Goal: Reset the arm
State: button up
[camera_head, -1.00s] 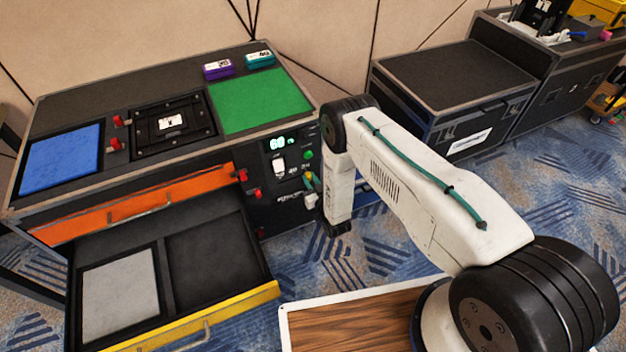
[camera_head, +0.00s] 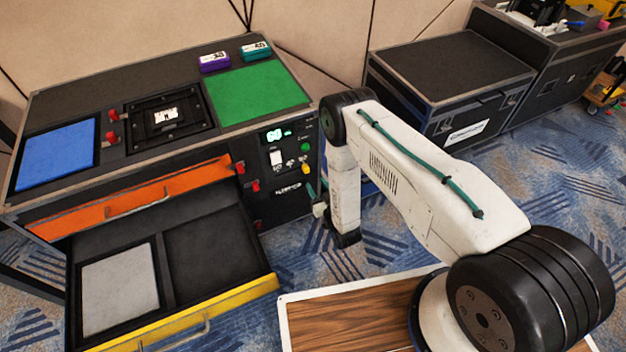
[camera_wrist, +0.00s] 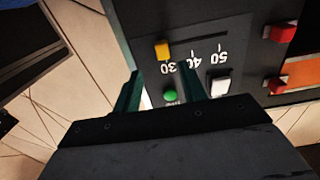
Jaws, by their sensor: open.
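My white arm (camera_head: 430,195) with a teal cable reaches left from its black shoulder joint, and its forearm hangs down beside the right end of the black workstation. In the head view the gripper is small and mostly hidden near the panel's lower right.
The workstation has an open lower drawer with a yellow front (camera_head: 215,310), an orange drawer (camera_head: 130,200) above it and red knobs on its front. A green pad (camera_head: 255,95) and a blue pad (camera_head: 57,155) lie on top. Black cases (camera_head: 450,75) stand behind my arm.

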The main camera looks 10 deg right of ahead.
jog(key=shift+s, duration=0.2)
dwell(0.4)
